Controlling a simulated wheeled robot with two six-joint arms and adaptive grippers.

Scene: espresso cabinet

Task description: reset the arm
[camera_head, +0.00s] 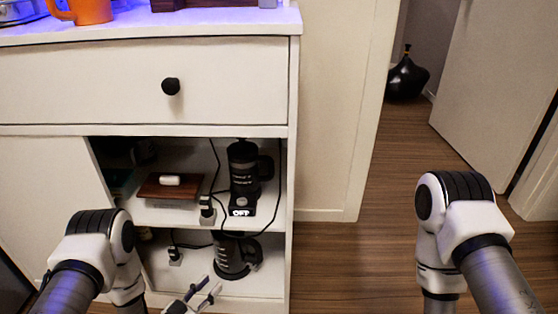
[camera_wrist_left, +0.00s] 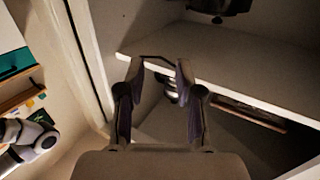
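My left arm comes in from the lower left in the head view. Its gripper (camera_head: 209,288) is low in front of the cabinet's open lower compartment, at the bottom edge of the picture. In the left wrist view the left gripper (camera_wrist_left: 160,68) has its two fingers apart with nothing held between them. The white cabinet (camera_head: 130,75) has an open bay with two shelf levels. A black espresso maker (camera_head: 243,175) stands on the upper shelf, above an "OFF" label. A dark jug-like appliance (camera_head: 233,258) stands on the lower level, behind the left gripper. My right arm shows at the right; its gripper is out of view.
A brown box (camera_head: 168,190) with a white item on it lies on the upper shelf. Black cables hang inside the bay. An orange mug (camera_head: 88,11) stands on the cabinet top. The wooden floor right of the cabinet is clear up to a black vase (camera_head: 407,80).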

